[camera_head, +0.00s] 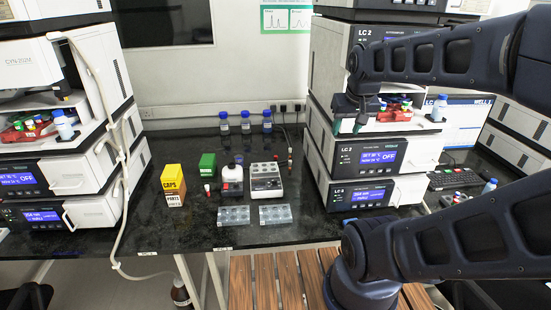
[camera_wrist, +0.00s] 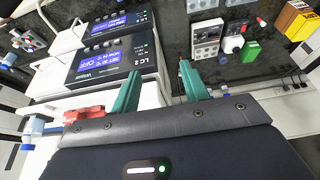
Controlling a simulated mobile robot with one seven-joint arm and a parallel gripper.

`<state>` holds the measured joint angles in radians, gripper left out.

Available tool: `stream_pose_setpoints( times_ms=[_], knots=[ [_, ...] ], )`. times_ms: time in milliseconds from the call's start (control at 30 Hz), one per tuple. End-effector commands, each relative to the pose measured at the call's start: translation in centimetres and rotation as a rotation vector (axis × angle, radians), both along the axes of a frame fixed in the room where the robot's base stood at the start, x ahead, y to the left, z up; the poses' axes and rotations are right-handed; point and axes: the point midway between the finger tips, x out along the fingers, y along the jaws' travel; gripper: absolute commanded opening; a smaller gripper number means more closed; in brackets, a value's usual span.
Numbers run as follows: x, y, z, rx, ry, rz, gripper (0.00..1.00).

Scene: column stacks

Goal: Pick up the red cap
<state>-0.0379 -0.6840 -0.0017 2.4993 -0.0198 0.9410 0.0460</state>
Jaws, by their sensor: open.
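My gripper (camera_head: 347,124) is at the front of the right instrument stack, well to the right of the red cap and above the bench. Its green fingers (camera_wrist: 159,69) are apart with nothing held between them.
Clear racks (camera_head: 234,215) lie in front. Instrument stacks (camera_head: 361,155) flank the bench; a hose (camera_head: 122,190) hangs at left.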

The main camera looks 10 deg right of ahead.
Motion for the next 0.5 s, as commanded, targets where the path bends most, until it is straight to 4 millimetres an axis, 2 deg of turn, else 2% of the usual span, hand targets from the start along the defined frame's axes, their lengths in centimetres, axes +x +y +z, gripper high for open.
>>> stream_pose_setpoints(
  times_ms=[100,500],
  knots=[
    [3.0,0.9,0.2,-0.003,0.022,0.005,0.45],
    [12.0,4.4,-0.3,-0.006,0.063,-0.023,0.45]
  ],
)
